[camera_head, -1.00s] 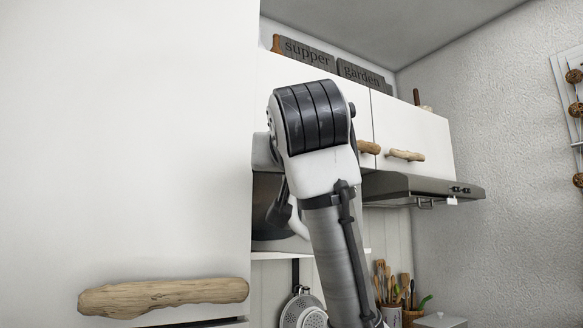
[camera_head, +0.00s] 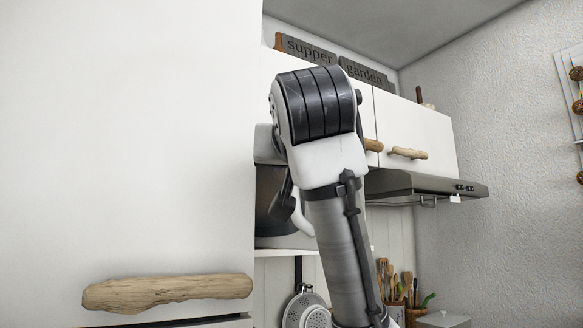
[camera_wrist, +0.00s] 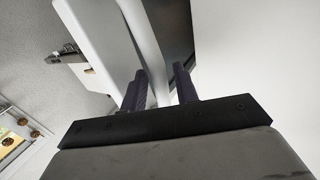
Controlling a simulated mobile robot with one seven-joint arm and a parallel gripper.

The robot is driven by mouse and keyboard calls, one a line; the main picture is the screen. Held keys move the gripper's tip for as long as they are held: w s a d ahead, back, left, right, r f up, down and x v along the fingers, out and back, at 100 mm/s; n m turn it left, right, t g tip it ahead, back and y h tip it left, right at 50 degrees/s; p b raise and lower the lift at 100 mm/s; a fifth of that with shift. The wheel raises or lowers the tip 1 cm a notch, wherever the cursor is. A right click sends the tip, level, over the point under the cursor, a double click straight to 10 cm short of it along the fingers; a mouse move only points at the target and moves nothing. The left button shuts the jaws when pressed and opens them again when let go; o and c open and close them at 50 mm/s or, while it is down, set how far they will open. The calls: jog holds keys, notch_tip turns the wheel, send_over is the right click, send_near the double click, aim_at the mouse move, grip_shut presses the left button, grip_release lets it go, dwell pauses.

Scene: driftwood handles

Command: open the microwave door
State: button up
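The microwave (camera_head: 265,195) stands in the gap beside the tall white cabinet in the head view, mostly hidden behind my arm. In the wrist view its dark front panel (camera_wrist: 173,28) shows at the top. A pale curved strip (camera_wrist: 146,42), which looks like the door's edge or handle, runs down toward my gripper. My gripper (camera_wrist: 160,72) has its two dark fingers apart. The strip's lower end reaches between them, close to the left finger, with a gap to the right finger. I cannot tell whether it touches.
A tall white cabinet (camera_head: 130,130) with a driftwood handle (camera_head: 168,292) fills the left. White upper cabinets (camera_head: 428,135) and a range hood (camera_head: 425,187) are behind my arm. A colander (camera_head: 306,310) hangs below, near a utensil pot (camera_head: 396,313).

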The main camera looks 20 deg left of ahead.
jog(key=b+v, duration=0.3)
jog(key=v, duration=0.9)
jog(key=shift+s, duration=0.2)
jog(key=shift+d+f, duration=0.1)
